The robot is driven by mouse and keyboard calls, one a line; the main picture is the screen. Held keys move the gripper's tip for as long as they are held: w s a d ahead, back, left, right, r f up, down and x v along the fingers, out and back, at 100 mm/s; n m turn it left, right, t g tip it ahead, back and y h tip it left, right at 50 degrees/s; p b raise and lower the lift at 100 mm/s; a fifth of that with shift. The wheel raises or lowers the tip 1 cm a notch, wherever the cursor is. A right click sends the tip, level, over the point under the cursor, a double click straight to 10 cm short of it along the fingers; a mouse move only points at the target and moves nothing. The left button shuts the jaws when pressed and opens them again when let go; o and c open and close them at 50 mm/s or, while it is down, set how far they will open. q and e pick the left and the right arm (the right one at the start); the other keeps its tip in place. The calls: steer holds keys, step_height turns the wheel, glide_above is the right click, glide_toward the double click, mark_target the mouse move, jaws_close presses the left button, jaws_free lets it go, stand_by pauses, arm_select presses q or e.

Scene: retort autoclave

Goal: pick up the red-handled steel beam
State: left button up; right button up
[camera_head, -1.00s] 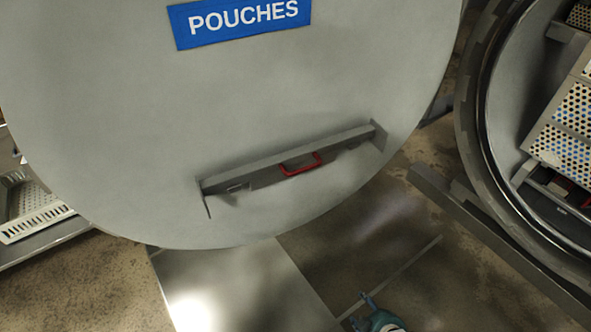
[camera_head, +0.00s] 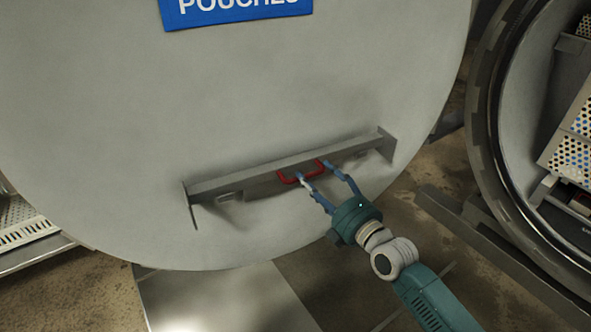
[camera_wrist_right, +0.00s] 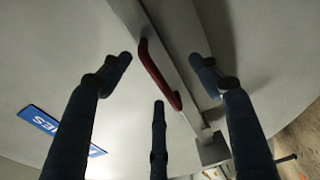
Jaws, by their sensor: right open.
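The grey steel beam (camera_head: 235,183) lies across brackets low on the round grey door, tilted slightly up to the right. Its red handle (camera_head: 287,180) sticks out from the middle of the beam. My right gripper (camera_head: 314,171) is open, with its blue fingers reaching up to the handle from the lower right. In the right wrist view the red handle (camera_wrist_right: 157,76) lies between the spread fingers (camera_wrist_right: 161,72), close along the beam (camera_wrist_right: 172,48). I cannot tell whether a finger touches the handle. My left gripper is not in view.
A blue label (camera_head: 235,8) is on the door above the beam. An open round vessel (camera_head: 487,110) with perforated trays (camera_head: 572,140) stands at the right. A perforated rack (camera_head: 28,228) is at the lower left. The brown floor shows below.

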mark_target(302, 162)
steer(key=x, duration=0.4)
steer(key=shift+w+a+r, duration=0.2)
steer(key=shift+a+r, duration=0.05)
steer(key=shift+r, duration=0.1)
steer(key=shift+w+a, duration=0.2)
steer(key=shift+w, duration=0.1)
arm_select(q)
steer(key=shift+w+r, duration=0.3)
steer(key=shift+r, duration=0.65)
arm_select(e)
jaws_close()
steer(key=shift+r, duration=0.45)
steer(key=shift+f, duration=0.1)
